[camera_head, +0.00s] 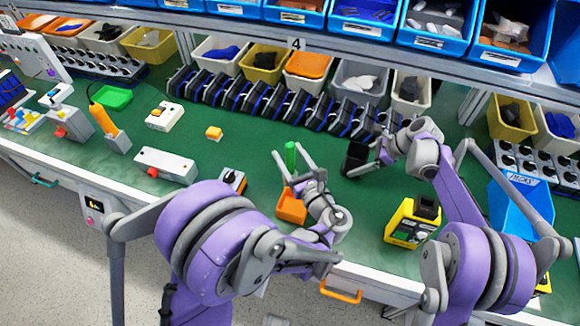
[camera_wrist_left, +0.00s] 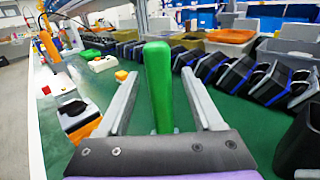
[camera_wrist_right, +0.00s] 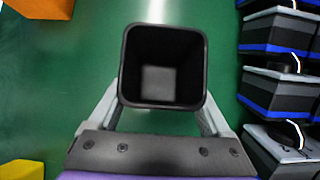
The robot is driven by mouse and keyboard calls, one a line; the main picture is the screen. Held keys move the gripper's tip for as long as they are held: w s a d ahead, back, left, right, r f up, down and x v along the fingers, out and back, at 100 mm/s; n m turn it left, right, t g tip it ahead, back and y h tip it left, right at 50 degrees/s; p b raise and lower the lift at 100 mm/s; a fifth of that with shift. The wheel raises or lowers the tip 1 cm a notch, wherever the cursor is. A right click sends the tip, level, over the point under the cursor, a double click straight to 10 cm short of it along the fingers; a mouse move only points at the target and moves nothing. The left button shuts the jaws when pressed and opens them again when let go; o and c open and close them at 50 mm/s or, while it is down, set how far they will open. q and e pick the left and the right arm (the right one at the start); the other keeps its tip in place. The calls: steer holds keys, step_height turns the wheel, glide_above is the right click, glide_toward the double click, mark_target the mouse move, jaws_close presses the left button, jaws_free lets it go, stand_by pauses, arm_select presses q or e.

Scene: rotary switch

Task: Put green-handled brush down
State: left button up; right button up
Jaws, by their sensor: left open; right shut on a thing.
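The green-handled brush (camera_head: 291,156) stands upright above an orange holder (camera_head: 291,208) near the front middle of the table; its lower end is hidden, so I cannot tell whether it stands in the holder. My left gripper (camera_head: 289,162) is open, with one finger on either side of the green handle. In the left wrist view the green handle (camera_wrist_left: 159,88) rises between the spread fingers, with gaps on both sides. My right gripper (camera_head: 369,156) is shut on a black square cup (camera_head: 356,160). In the right wrist view the cup (camera_wrist_right: 164,68) looks empty.
A row of black and blue devices (camera_head: 262,100) lines the back of the green table. A black and yellow box (camera_head: 410,222) stands front right. A switch box (camera_head: 232,181) and a grey box with a red button (camera_head: 165,165) lie left of the brush.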

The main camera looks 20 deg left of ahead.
arm_select(q)
jaws_close()
stand_by(1.4)
